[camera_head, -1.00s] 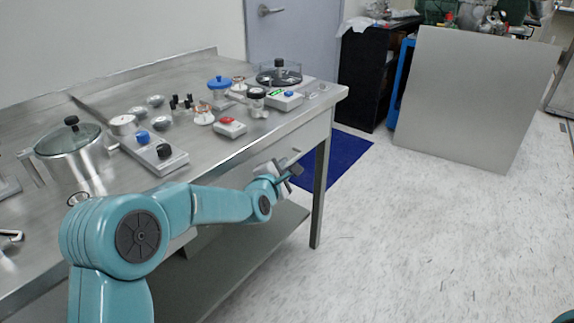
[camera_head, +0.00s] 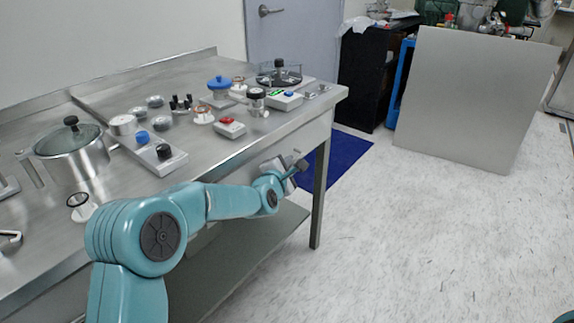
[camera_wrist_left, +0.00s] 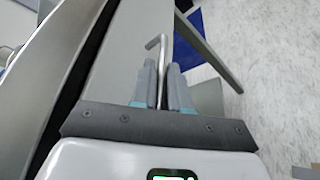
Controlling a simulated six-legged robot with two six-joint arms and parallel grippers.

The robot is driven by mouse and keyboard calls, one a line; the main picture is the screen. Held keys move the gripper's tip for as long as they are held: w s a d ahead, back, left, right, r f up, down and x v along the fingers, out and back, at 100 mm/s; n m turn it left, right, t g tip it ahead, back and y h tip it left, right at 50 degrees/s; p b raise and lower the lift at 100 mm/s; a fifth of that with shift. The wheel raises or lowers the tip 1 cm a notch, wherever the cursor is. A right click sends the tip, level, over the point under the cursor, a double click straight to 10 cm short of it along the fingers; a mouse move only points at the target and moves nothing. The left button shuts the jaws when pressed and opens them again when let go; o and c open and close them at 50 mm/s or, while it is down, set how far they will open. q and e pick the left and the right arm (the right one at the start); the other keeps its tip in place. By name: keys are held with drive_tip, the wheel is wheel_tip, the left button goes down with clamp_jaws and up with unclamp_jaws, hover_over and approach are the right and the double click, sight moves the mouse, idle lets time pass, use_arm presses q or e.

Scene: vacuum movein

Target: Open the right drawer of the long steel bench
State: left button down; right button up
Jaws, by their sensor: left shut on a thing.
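The long steel bench (camera_head: 245,148) runs from the lower left to the middle of the head view. Its right drawer (camera_head: 303,143) is at the bench's near right end, partly hidden by my left gripper (camera_head: 290,170). In the left wrist view, the left gripper (camera_wrist_left: 163,75) is shut on the thin metal drawer handle (camera_wrist_left: 157,43), whose bent end sticks out past the fingertips. A dark strip shows between the bench top's edge and the drawer front (camera_wrist_left: 117,52). I cannot tell whether it is an open gap or shadow. My right gripper is not in view.
Lab items stand on the bench top, including a lidded pot (camera_head: 72,155) and a switch box (camera_head: 160,155). A bench leg (camera_head: 320,195) stands just right of the gripper. A blue mat (camera_head: 345,152) lies behind. The floor in front and right is clear.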

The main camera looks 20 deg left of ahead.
use_arm(q)
drive_tip(key=s+d, duration=0.3)
drive_tip(key=d, duration=0.6)
drive_tip(key=s+d+b, duration=0.1)
drive_tip(key=s+d, duration=0.3)
drive_tip(key=d, duration=0.6)
drive_tip(key=s+d+b, duration=0.1)
drive_tip(key=s+d, duration=0.2)
drive_tip(key=d, duration=0.7)
drive_tip(key=shift+s+d, duration=0.15)
drive_tip(key=shift+s, duration=0.15)
drive_tip(key=c, duration=1.5)
unclamp_jaws()
